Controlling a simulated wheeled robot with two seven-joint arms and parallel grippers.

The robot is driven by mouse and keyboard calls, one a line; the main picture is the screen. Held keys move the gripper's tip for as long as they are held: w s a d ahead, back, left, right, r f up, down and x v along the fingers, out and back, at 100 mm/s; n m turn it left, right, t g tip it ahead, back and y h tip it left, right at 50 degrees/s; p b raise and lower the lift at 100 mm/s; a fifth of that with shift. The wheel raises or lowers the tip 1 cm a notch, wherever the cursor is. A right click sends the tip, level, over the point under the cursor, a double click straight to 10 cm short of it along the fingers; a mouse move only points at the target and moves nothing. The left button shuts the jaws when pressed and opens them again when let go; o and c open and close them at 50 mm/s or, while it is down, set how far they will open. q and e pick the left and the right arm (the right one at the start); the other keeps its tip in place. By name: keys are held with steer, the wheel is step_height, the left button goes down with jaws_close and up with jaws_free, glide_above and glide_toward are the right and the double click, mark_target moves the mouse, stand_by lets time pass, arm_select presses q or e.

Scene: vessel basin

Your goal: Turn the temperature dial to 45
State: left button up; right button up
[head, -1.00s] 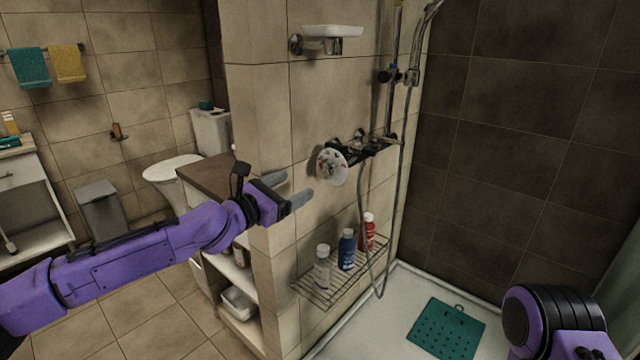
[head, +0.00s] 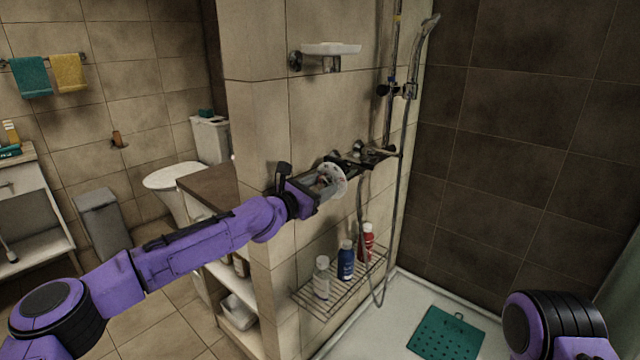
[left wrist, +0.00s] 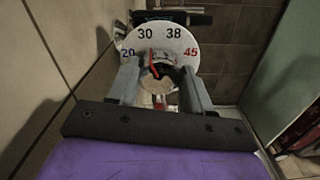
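The temperature dial (head: 341,180) is a round white disc on the shower mixer on the tiled wall. In the left wrist view the dial (left wrist: 182,47) shows 20 in blue, 30 and 38 in black and 45 in red. A red pointer (left wrist: 153,63) at its centre points up and slightly left, about toward 30. My left gripper (head: 326,183) is at the dial. In the left wrist view its two fingers (left wrist: 164,88) are apart, one on each side of the dial's central knob; I see gaps beside the knob. My right gripper is out of view; only part of that arm shows.
The black mixer bar (head: 368,160) and hose (head: 361,240) are beside and below the dial. A wire shelf (head: 335,292) with several bottles is below. A soap dish (head: 332,48) is above. The partition wall (head: 262,130) stands close to my left arm.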

arm_select(q)
steer(key=shift+c, duration=0.7)
steer(key=shift+d, duration=0.1)
steer(key=shift+f, duration=0.1)
steer(key=m+b, duration=0.2)
steer(key=shift+f+b, duration=0.1)
steer(key=shift+b, duration=0.25)
steer(key=m+b, duration=0.4)
steer(key=m, duration=0.2)
steer(key=m+b, duration=0.3)
steer(key=m, duration=0.2)
steer(key=shift+m+b, duration=0.9)
steer(key=shift+m, duration=1.6)
steer(key=shift+r, duration=0.2)
